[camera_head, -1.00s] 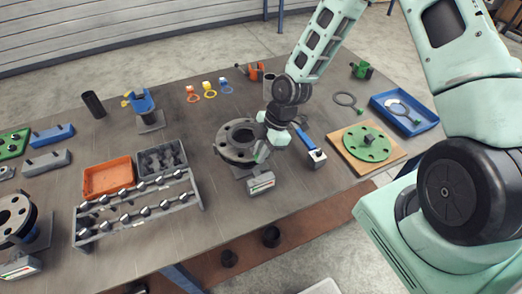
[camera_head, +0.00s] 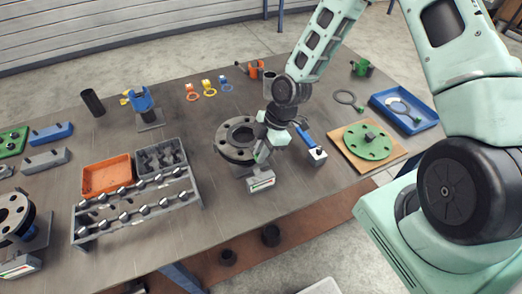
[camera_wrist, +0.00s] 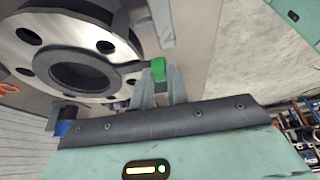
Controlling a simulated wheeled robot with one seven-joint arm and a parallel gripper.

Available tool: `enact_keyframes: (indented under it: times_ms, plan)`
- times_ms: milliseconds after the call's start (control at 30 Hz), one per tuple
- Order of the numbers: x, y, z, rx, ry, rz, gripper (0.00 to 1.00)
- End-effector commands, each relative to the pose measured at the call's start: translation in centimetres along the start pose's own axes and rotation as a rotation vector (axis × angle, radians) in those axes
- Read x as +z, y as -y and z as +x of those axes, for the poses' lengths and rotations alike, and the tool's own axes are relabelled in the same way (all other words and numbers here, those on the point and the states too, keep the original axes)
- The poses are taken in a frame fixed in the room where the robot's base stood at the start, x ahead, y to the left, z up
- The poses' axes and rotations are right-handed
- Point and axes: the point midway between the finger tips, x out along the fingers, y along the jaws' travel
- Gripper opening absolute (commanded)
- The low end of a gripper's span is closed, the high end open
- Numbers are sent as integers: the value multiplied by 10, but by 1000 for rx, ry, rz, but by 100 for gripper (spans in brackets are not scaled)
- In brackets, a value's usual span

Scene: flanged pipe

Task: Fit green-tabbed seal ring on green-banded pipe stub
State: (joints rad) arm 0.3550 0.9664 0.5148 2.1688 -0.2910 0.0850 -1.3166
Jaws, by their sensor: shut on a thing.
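The flanged pipe stub (camera_head: 232,152) stands at the middle of the table, with bolt holes around a dark bore. A close view of its flange face (camera_wrist: 112,30) fills the upper left of the wrist view. No green band is clearly visible on it. My gripper (camera_head: 260,158) is at the right side of this flange. In the wrist view my gripper (camera_wrist: 160,80) is shut on a green tab (camera_wrist: 158,69). A dark seal ring (camera_wrist: 118,72) joins the tab and appears around the bore at the flange face. I cannot tell whether it is fully seated.
A blue tray (camera_head: 432,122) at right holds a pale ring and a green-tabbed piece. A green flange disc (camera_head: 362,150) on a board and a loose dark ring (camera_head: 345,97) lie nearby. A bolt rack (camera_head: 130,212) stands left. A blue-handled tool (camera_head: 304,137) lies close right of my gripper.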

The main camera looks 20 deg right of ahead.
Motion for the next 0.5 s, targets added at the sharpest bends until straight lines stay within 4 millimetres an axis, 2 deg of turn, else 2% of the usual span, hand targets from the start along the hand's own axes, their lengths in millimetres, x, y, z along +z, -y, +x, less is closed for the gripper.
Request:
enact_keyframes:
  times_ms: [300, 333, 400, 500]
  plan:
    - [0, 0, 0, 1, 0, -1, 0]
    - [0, 0, 0, 0, 0, -1, 21]
    - [0, 0, 0, 1, 0, -1, 40]
    - [0, 0, 0, 1, 0, -1, 41]
